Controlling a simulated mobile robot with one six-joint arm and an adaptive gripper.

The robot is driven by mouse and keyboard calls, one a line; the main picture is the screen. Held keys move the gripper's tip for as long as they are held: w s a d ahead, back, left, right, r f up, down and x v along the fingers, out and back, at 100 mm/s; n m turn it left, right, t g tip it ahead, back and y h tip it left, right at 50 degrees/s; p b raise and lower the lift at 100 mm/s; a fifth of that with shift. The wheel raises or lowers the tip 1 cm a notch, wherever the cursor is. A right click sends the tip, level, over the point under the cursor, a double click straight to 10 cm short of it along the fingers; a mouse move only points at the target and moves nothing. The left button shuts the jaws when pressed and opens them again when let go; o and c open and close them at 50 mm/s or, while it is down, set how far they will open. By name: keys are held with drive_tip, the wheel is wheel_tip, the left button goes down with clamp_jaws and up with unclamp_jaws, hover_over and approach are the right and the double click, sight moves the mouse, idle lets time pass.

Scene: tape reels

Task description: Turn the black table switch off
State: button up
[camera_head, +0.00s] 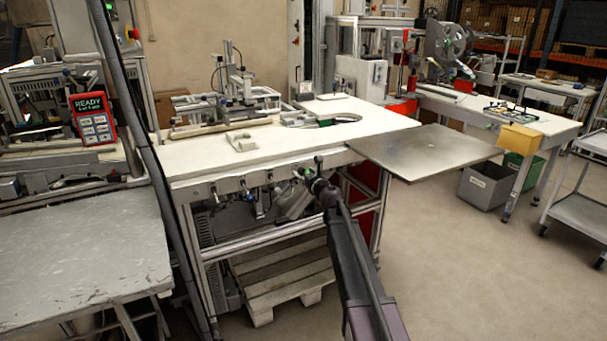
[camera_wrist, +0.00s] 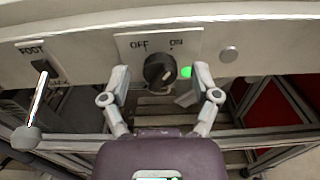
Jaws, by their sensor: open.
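The black table switch (camera_wrist: 160,71) is a round knob on a pale plate marked OFF and ON, on the front rail of the table, in the wrist view. Its pointer mark seems to lean up and right, toward ON. A green light (camera_wrist: 187,72) glows just right of it. My gripper (camera_wrist: 159,75) is open, with one finger on each side of the knob; I cannot tell whether they touch it. In the head view my gripper (camera_head: 318,168) is at the table's front edge, and my arm hides the switch.
The white worktable (camera_head: 330,130) carries a fixture and small parts. Left of the switch, a lever (camera_wrist: 38,100) on a plate marked FOOT hangs down from the rail. A grey side leaf (camera_head: 430,150) juts out at right.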

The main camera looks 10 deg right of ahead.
clamp_jaws()
drive_tip(key=shift+n, duration=0.3)
drive_tip(key=n, duration=0.6)
drive_tip(key=shift+a+n, duration=0.1)
drive_tip(key=shift+n, duration=0.2)
drive_tip(key=n, duration=0.6)
drive_tip(key=shift+n, duration=0.4)
idle(0.3)
